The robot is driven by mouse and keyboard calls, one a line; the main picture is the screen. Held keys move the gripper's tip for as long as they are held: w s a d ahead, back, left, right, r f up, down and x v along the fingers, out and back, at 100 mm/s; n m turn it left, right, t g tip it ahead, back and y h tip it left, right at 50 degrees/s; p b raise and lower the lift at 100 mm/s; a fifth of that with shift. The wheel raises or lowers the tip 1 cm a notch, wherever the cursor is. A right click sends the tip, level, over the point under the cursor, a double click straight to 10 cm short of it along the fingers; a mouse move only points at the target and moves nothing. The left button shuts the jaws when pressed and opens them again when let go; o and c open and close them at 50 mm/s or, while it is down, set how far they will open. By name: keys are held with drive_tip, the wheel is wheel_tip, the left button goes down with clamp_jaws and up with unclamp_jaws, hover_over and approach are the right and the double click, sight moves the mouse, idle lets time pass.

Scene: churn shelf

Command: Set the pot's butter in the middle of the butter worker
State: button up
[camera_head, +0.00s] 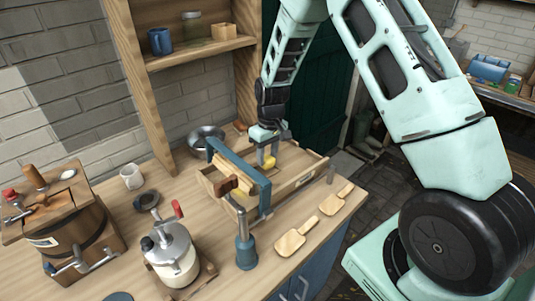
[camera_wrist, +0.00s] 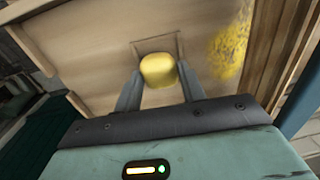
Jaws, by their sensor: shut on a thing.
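My gripper (camera_head: 267,155) is shut on a yellow lump of butter (camera_head: 269,164). The butter (camera_wrist: 158,70) shows between the two fingertips in the wrist view. The butter worker (camera_head: 308,178) is a shallow wooden tray with a blue frame and a wooden roller across it. My gripper is over the tray, on the far side of the blue frame. In the wrist view a square outline (camera_wrist: 172,42) on the tray floor lies right behind the butter. I cannot tell whether the butter touches the floor. A pale pot (camera_head: 172,255) with a metal lid stands at the front.
The blue frame (camera_head: 240,172) rises close beside my gripper. A yellow smear (camera_wrist: 230,50) marks the tray floor. A wooden churn (camera_head: 75,222), a mug (camera_head: 132,177), a metal bowl (camera_head: 205,136), a blue-handled tool (camera_head: 246,248) and two wooden paddles (camera_head: 290,242) surround the tray.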

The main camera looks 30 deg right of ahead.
drive_tip(key=shift+f+b, duration=0.3)
drive_tip(key=shift+f, duration=0.2)
idle(0.4)
drive_tip(key=o, duration=1)
drive_tip(key=c, duration=0.4)
drive_tip(key=shift+r, duration=0.1)
drive_tip(key=shift+d+r+p, duration=0.15)
drive_tip(key=shift+r+p, duration=2.05)
drive_tip(key=shift+r, duration=0.85)
